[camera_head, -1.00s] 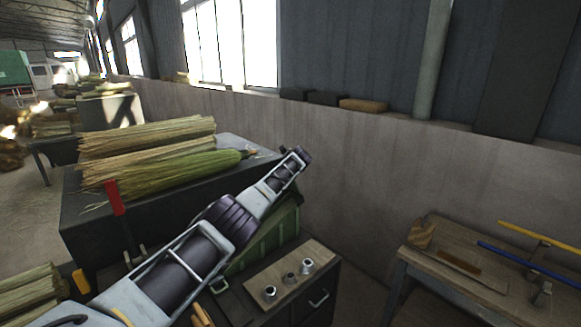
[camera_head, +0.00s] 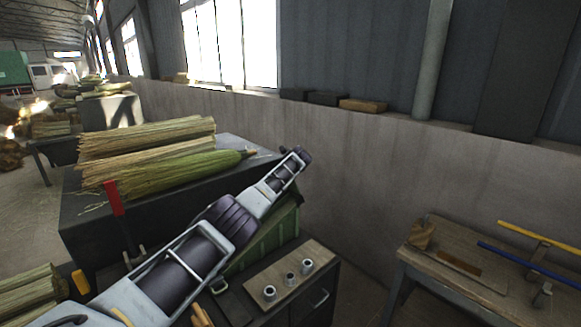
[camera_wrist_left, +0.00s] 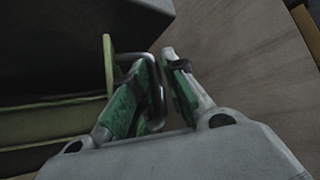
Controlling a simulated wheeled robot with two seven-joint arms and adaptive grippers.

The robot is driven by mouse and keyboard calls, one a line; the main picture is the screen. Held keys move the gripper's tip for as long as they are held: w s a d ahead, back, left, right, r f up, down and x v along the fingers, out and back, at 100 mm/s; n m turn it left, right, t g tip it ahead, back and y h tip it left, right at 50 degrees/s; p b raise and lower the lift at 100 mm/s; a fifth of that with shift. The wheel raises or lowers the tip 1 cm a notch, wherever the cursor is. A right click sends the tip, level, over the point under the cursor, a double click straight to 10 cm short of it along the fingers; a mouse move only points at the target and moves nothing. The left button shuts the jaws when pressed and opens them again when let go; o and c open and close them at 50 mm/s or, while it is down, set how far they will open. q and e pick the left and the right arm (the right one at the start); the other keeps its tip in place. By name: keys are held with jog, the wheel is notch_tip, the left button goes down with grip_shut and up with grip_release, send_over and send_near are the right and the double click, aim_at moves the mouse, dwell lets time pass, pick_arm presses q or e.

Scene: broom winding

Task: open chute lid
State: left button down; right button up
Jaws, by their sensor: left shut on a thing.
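The green ribbed chute with its lid (camera_head: 268,238) stands beside the dark bench, partly covered by my left arm in the head view. In the left wrist view the lid's olive-green edge (camera_wrist_left: 107,68) runs upright, with a bent metal handle (camera_wrist_left: 130,57) sticking out from it. My left gripper (camera_wrist_left: 163,68) has its green-padded fingers around this handle, shut on it. The lid's exact angle is hard to tell. My right gripper is in neither view.
Broom straw bundles (camera_head: 150,139) lie on the dark bench behind the chute. A wooden board (camera_head: 262,296) with several metal rings sits in front of it. A wall (camera_head: 350,165) runs close behind. A wooden table (camera_head: 440,243) with blue and yellow bars stands right.

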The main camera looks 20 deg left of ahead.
pick_arm(q)
jog(key=shift+w+d+r+t, duration=0.4)
jog(key=shift+d+r, duration=0.15)
jog(key=shift+r, duration=0.15)
jog(key=c, duration=1.8)
grip_release()
jog(key=shift+c, duration=0.2)
jog(key=shift+w+f+h, duration=0.2)
jog(key=shift+f+h, duration=0.1)
jog(key=shift+f, duration=0.05)
jog(key=shift+s, duration=0.15)
jog(key=shift+f, duration=0.1)
jog(key=shift+a, duration=0.15)
